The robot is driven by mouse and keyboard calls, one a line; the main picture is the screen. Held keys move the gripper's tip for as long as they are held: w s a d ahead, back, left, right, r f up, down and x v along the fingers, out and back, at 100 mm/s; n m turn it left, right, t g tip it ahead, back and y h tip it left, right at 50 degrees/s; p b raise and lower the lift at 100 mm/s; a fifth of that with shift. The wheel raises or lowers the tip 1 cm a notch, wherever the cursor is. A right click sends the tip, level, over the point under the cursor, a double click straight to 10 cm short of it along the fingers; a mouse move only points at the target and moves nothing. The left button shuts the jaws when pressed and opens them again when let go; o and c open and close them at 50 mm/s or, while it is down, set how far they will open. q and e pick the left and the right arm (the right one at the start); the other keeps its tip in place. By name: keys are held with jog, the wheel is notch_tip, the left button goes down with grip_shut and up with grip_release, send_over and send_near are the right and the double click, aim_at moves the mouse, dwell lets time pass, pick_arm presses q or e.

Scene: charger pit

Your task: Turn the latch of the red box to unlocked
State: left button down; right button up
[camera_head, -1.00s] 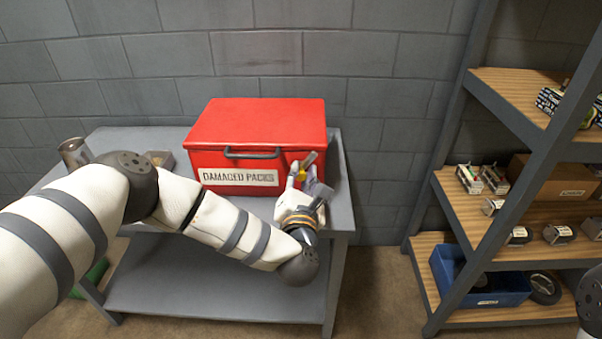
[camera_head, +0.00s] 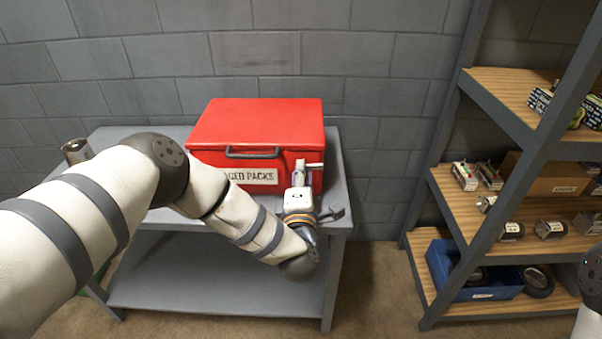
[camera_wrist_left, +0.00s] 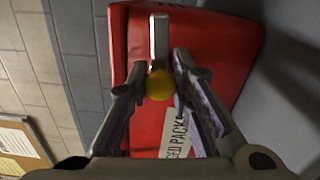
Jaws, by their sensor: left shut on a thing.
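The red box (camera_head: 258,121) stands closed on a grey metal table, with a dark handle and a white "DAMAGED PACKS" label on its front. Its latch (camera_wrist_left: 159,38), a metal bar with a yellow knob (camera_wrist_left: 160,86), is on the front right of the box. My left gripper (camera_head: 301,172) is at the latch, its fingers shut on it; in the left wrist view the fingers (camera_wrist_left: 160,72) flank the knob. In the head view the gripper hides most of the latch, and my left arm covers part of the label. My right gripper is out of view.
The grey table (camera_head: 342,190) has a lower shelf. At the right a shelving unit (camera_head: 452,205) holds small devices, a cardboard box (camera_head: 548,176) and a blue bin (camera_head: 492,284). Bare floor lies between table and shelves.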

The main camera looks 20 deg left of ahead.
pick_arm(q)
jog(key=shift+f+m, duration=0.1)
jog(key=shift+m, duration=0.4)
jog(key=shift+s, duration=0.1)
jog(key=c, duration=1.4)
grip_release()
jog(key=shift+c, duration=0.2)
jog(key=v, duration=1.2)
